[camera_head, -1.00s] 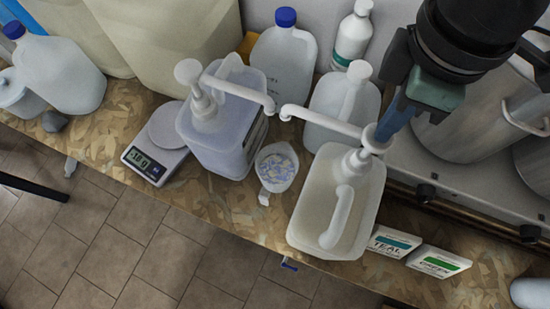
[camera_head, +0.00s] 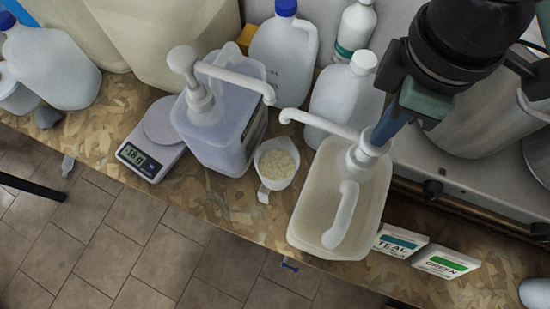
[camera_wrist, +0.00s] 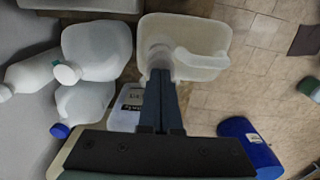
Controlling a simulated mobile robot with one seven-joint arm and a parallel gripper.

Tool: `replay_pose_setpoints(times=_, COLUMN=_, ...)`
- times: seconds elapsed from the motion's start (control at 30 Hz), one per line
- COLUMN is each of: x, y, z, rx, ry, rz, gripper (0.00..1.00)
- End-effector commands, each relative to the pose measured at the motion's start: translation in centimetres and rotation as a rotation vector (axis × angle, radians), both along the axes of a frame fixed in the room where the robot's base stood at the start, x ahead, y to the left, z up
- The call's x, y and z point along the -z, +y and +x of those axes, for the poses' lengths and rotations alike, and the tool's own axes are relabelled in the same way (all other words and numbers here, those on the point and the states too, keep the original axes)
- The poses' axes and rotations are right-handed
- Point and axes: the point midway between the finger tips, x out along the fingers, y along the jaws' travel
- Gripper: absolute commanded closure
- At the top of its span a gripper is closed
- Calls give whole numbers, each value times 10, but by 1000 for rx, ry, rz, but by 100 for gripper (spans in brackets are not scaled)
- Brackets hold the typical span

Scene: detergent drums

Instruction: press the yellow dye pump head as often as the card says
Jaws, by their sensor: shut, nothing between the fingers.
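The pale cream jug (camera_head: 312,215) with a white pump stands at the front edge of the bench; it also shows in the wrist view (camera_wrist: 215,32). Its pump head (camera_head: 368,149) has a long spout reaching left over a white cup (camera_head: 271,183), which holds pale yellow, grainy-looking contents. My gripper (camera_head: 381,137) is shut and empty, pointing down with its tips at the pump head, apparently touching it. In the wrist view the fingers (camera_wrist: 160,75) hide part of the pump. Cards marked TEAL (camera_head: 397,243) and GREEN (camera_head: 444,262) lie right of the jug; no press count is legible.
A lilac jug (camera_head: 222,145) with a second pump stands left of the cup, its spout also toward the cup. A scale (camera_head: 152,157) sits further left. White bottles stand close behind. A large steel pot (camera_head: 480,135) is at right.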

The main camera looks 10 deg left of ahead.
Motion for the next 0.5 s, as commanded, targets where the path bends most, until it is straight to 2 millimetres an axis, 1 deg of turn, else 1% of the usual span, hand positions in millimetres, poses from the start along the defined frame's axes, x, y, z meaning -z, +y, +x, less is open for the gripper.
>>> replay_pose_setpoints(times=0.5, x=-49, y=1, z=0, rx=-1, ry=1, rz=2, gripper=100)
